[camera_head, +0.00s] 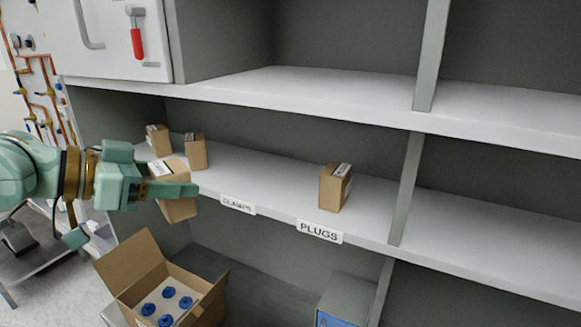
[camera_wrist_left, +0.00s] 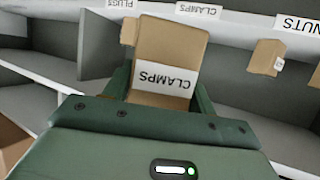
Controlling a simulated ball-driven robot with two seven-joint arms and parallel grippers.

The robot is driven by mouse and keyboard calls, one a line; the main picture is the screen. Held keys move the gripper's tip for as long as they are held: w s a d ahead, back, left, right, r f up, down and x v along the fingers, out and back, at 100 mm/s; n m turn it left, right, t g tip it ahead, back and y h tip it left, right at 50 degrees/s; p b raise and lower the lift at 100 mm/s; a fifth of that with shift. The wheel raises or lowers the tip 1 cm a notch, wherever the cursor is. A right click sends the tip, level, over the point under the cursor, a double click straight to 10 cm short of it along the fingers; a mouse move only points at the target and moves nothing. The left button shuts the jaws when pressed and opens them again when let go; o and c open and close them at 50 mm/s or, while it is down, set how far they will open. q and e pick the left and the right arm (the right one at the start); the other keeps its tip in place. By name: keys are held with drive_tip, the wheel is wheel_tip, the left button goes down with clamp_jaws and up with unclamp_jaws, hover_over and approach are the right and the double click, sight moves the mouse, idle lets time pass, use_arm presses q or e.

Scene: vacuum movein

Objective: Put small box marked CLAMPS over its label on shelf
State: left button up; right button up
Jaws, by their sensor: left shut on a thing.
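My left gripper (camera_head: 171,184) is shut on a small cardboard box (camera_head: 178,209) in front of the middle shelf's edge. The box is tilted and sits left of the shelf's CLAMPS label (camera_head: 238,205) in the head view. One finger crosses it and hides part of it. In the left wrist view the held box (camera_wrist_left: 170,50) shows its white CLAMPS marking, between the green fingers. The shelf's CLAMPS label (camera_wrist_left: 199,10) appears beyond it at the top. My right gripper is not in view.
The middle shelf (camera_head: 270,185) is bare above the CLAMPS label. A small box (camera_head: 332,188) stands above the PLUGS label (camera_head: 320,231). Two small boxes (camera_head: 195,152) stand at the shelf's left. An open carton (camera_head: 132,262) with blue-topped items is below. A divider (camera_head: 406,188) stands right.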

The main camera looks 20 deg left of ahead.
use_arm(q)
drive_tip(key=shift+r, duration=0.45)
drive_tip(key=shift+w, duration=0.3)
drive_tip(key=w+f+p, duration=0.1)
drive_tip(key=w+p, duration=0.1)
drive_tip(key=w, duration=0.4)
drive_tip(key=w+d+f+p, duration=0.1)
drive_tip(key=w+p, duration=0.1)
drive_tip(key=w, duration=0.4)
drive_tip(key=w+d+f+p, duration=0.1)
drive_tip(key=w+p, duration=0.1)
drive_tip(key=w, duration=0.4)
drive_tip(key=shift+w+d+f, duration=0.25)
wheel_tip(320, 180, down, 3)
drive_tip(key=shift+r, duration=0.15)
drive_tip(key=shift+w+f+p, duration=0.2)
drive_tip(key=shift+f+p, duration=0.05)
drive_tip(key=shift+p, duration=0.1)
drive_tip(key=shift+f, duration=0.1)
drive_tip(key=shift+f, duration=0.1)
